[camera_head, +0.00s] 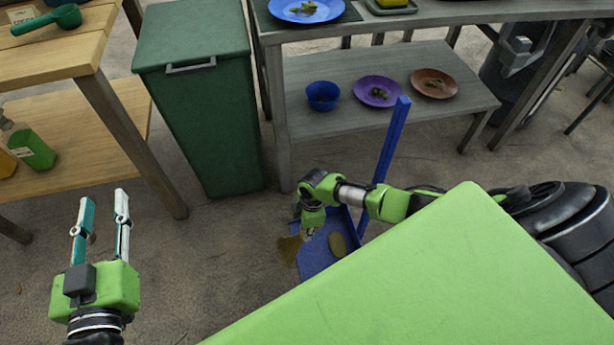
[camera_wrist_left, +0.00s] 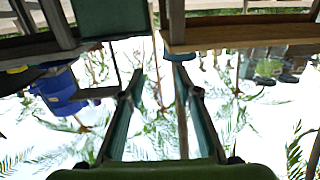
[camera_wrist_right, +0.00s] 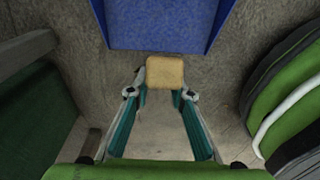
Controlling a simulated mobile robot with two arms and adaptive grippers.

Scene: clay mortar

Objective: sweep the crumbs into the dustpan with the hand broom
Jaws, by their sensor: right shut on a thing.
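The blue dustpan (camera_head: 316,257) lies on the floor, its long blue handle (camera_head: 391,140) rising to the upper right. Its blue surface fills the top of the right wrist view (camera_wrist_right: 165,25). My right gripper (camera_wrist_right: 160,94) points down beside the pan, shut on the hand broom. My left gripper (camera_head: 104,196) is open and empty.
A green bin (camera_head: 205,110) stands behind the dustpan. A wooden table (camera_head: 60,50) is at the left. A grey table (camera_head: 360,30) has a lower shelf (camera_head: 330,122) holding a blue bowl (camera_head: 322,96) and plates. Floor between my grippers is clear.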

